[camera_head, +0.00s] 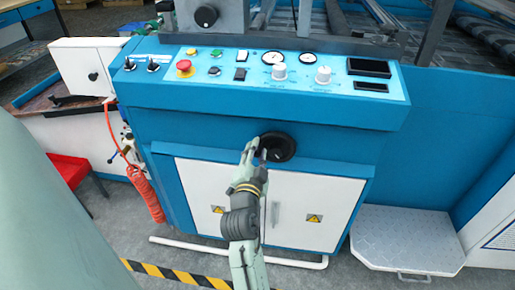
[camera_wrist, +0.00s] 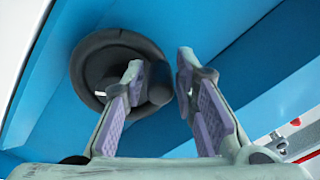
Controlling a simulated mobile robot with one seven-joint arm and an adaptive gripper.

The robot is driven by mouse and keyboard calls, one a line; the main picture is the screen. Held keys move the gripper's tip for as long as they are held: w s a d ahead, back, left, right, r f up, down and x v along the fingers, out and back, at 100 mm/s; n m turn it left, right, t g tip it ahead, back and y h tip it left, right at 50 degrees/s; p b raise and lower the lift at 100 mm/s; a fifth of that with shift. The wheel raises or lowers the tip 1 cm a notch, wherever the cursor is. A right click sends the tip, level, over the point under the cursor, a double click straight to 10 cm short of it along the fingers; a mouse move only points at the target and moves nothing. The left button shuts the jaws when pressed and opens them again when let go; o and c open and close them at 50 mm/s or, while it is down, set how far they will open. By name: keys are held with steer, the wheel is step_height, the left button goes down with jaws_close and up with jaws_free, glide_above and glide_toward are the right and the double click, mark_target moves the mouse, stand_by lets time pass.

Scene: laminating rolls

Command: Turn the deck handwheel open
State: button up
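The deck handwheel (camera_head: 280,147) is a black round wheel on the blue front of the machine, below the control panel. In the wrist view the handwheel (camera_wrist: 92,64) fills the upper left, with a dark knob (camera_wrist: 158,84) standing out on its right side. My gripper (camera_head: 256,151) is at the wheel's left side in the head view. In the wrist view my gripper (camera_wrist: 163,72) has its fingers apart, with the knob showing between the fingertips. The left finger overlaps part of the wheel. I cannot tell whether either finger touches the knob.
The blue control panel (camera_head: 340,85) with knobs, gauges and a red stop button (camera_head: 184,66) juts out above the wheel. White cabinet doors (camera_head: 312,212) are below. A white step (camera_head: 405,240) stands at right, and a red coiled hose (camera_head: 146,192) hangs at left.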

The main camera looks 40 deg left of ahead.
steer(key=shift+w, duration=0.15)
jaws_close()
steer(key=shift+a+f, duration=0.1)
steer(key=shift+f, duration=0.05)
stand_by(0.5)
